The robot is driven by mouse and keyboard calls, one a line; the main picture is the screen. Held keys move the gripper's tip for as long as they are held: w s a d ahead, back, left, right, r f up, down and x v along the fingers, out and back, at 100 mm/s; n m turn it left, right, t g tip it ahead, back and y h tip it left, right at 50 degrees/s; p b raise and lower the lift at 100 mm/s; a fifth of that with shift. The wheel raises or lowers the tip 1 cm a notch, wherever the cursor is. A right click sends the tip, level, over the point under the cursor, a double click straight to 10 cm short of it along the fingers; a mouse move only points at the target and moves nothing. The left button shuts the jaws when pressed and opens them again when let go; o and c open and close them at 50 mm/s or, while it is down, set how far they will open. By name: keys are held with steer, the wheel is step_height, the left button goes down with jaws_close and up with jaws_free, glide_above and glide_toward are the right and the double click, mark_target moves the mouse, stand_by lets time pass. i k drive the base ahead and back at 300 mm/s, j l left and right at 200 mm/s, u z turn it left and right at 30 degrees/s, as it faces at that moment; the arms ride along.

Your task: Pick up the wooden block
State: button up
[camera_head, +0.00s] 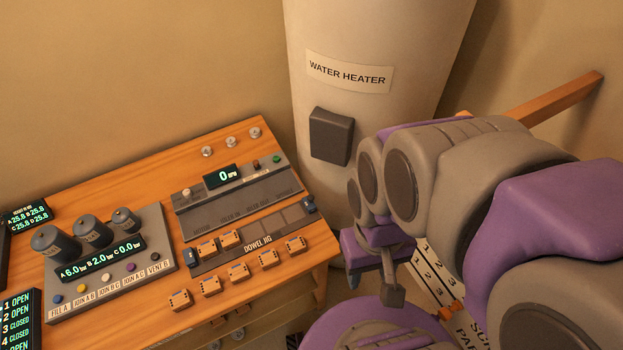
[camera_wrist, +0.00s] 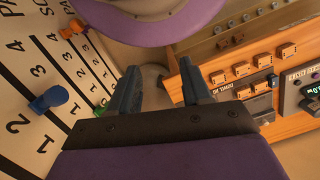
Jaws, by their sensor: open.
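Several small orange wooden blocks with dark holes are in view; I cannot tell which one the task means. In the head view a front row includes a wooden block (camera_head: 238,272) on the bench top, and others sit on the grey dowel jig (camera_head: 258,245). They also show at the right of the wrist view, one wooden block (camera_wrist: 242,68) among them. My gripper (camera_head: 375,284) hangs off the bench's right side, apart from all the blocks. In the wrist view its two dark fingers (camera_wrist: 160,82) are spread with nothing between them.
A water heater (camera_head: 370,40) stands behind. A white numbered board (camera_wrist: 40,75) with coloured pegs lies near my gripper.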

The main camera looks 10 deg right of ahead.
mark_target(295, 247)
steer(key=k+j+z, duration=0.35)
steer(key=k+j, duration=0.2)
steer(key=j, duration=0.15)
steer(key=k+j+z, duration=0.35)
steer(key=k+j, duration=0.2)
steer(key=k, duration=0.05)
